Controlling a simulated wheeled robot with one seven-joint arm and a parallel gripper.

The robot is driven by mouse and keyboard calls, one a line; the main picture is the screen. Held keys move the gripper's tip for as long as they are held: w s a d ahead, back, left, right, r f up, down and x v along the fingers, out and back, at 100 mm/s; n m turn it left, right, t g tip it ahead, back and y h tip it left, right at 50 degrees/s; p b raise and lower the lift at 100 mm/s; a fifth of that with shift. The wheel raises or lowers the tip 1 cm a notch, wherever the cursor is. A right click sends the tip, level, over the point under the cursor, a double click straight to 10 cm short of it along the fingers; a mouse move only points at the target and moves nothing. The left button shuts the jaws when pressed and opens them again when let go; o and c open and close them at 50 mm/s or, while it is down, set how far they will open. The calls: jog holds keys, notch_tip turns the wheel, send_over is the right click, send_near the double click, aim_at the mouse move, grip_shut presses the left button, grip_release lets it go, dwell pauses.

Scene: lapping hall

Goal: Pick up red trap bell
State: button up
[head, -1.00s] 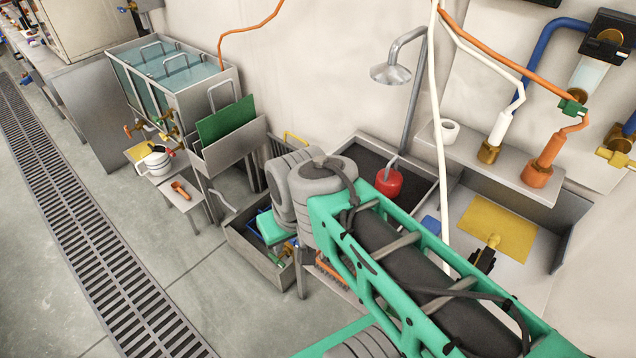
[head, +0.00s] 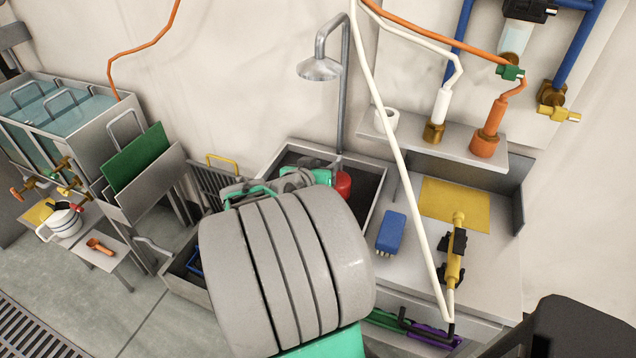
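The red trap bell (head: 344,185) stands in the dark-floored sink basin (head: 374,217) below the shower head. Its left side is partly covered by my arm's end. My gripper (head: 300,181), with green and grey parts, is over the basin's left side, just left of the bell in the picture. My thick grey arm section hides much of it. I cannot see the fingertips, so I cannot tell whether they touch the bell or are open.
A shower pipe (head: 345,95) rises close behind the bell. A white hose (head: 395,150) hangs to the right. A blue block (head: 391,232) and a yellow mat (head: 455,204) lie on the counter. A green board (head: 137,157) stands in a rack at left.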

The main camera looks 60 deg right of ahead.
aim_at(342, 156)
jog(key=shift+h, duration=0.3)
jog(key=x, duration=0.3)
jog(key=s+x, duration=0.1)
jog(key=x, duration=0.1)
jog(key=p+x, duration=0.1)
jog(key=x, duration=0.2)
jog(key=shift+s+d+r, duration=0.1)
jog(key=shift+s+d, duration=0.25)
jog(key=shift+d, duration=0.15)
grip_shut()
jog(key=shift+r, duration=0.1)
dwell(0.5)
